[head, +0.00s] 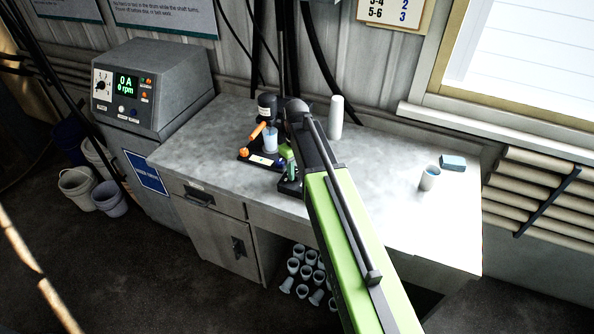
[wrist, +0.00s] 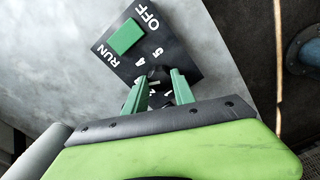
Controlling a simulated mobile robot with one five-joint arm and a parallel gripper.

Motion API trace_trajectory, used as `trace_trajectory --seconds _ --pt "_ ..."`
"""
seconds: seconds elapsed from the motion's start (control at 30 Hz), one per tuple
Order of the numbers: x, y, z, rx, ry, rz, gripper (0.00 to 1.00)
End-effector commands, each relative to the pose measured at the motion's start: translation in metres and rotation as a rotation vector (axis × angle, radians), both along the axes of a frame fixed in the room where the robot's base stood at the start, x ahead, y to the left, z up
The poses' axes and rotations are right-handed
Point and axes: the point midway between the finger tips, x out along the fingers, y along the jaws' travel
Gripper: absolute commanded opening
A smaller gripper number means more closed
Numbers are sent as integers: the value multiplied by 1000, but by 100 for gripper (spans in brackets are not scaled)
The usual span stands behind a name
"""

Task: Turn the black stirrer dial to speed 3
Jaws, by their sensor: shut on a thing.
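The stirrer panel is a black plate with a green rocker marked RUN and OFF (wrist: 126,37) in the wrist view, with white numbers 4 and 5 below it. The black stirrer dial (wrist: 157,99) lies between my green fingers and is mostly hidden. My gripper (wrist: 160,82) is shut on it. Which number the dial points to cannot be told. In the head view my gripper (head: 289,168) reaches down to the panel (head: 288,189) on the bench, and my arm hides part of this area.
A control box (head: 127,86) at the left shows 0 A and 0 rpm. Left of my gripper stand a clear beaker (head: 270,140), an orange-handled tool (head: 257,132) and a dark bottle (head: 267,107). A white cylinder (head: 335,118), a cup (head: 429,179) and a blue sponge (head: 453,163) stand right.

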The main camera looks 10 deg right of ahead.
Motion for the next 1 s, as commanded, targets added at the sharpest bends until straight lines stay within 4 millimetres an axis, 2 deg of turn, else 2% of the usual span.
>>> trace_trajectory --seconds 0.5,0.53,0.7,1.0 --pt "-1 1 0 2 3 22 0" --pt "-1 1 0 2 3 22 32" --pt "-1 1 0 1 3 21 53" --pt "0 0 1 0 1 21 53"
